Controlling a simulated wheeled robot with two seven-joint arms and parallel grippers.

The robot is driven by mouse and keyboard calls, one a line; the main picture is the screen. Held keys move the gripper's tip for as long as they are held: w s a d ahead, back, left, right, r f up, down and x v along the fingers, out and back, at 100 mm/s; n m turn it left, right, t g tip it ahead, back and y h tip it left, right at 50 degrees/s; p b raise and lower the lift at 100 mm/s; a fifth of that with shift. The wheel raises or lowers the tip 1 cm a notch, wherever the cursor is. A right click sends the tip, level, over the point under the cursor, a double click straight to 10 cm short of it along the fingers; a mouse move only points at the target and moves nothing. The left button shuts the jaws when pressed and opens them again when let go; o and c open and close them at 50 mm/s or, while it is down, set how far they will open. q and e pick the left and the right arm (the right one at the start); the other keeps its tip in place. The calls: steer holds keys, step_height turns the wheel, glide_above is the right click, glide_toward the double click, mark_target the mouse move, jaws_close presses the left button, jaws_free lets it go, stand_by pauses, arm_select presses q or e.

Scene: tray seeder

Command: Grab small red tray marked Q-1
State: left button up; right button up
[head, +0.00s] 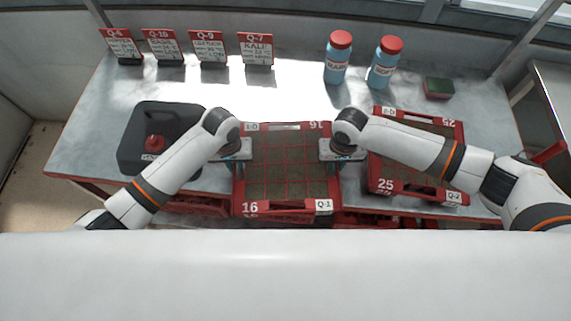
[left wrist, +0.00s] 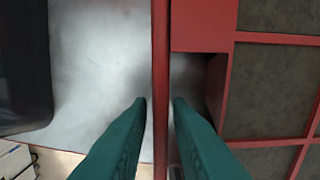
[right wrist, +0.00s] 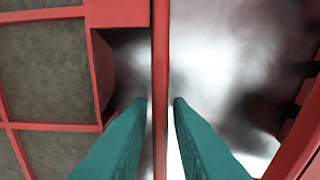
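The small red tray marked Q-1 (head: 287,202) lies on the table in the middle of the head view, with soil-filled cells and the number 16. My left gripper (head: 238,150) is at its left side and my right gripper (head: 340,150) is at its right side. In the left wrist view the green fingers (left wrist: 160,102) stand on either side of the tray's thin red wall (left wrist: 160,60), with narrow gaps. In the right wrist view the fingers (right wrist: 160,102) likewise straddle the opposite red wall (right wrist: 160,60) with narrow gaps. Both grippers look open.
A red tray marked Q-2 (head: 412,191) sits close on the right, partly under my right arm. A black canister (head: 137,128) stands left. Two blue bottles (head: 337,66), a green-and-red block (head: 438,88) and several label signs (head: 257,50) stand along the back. The middle back table is clear.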

arm_select(q)
jaws_close()
arm_select(e)
jaws_close()
steer(key=shift+r, duration=0.1)
stand_by(1.0)
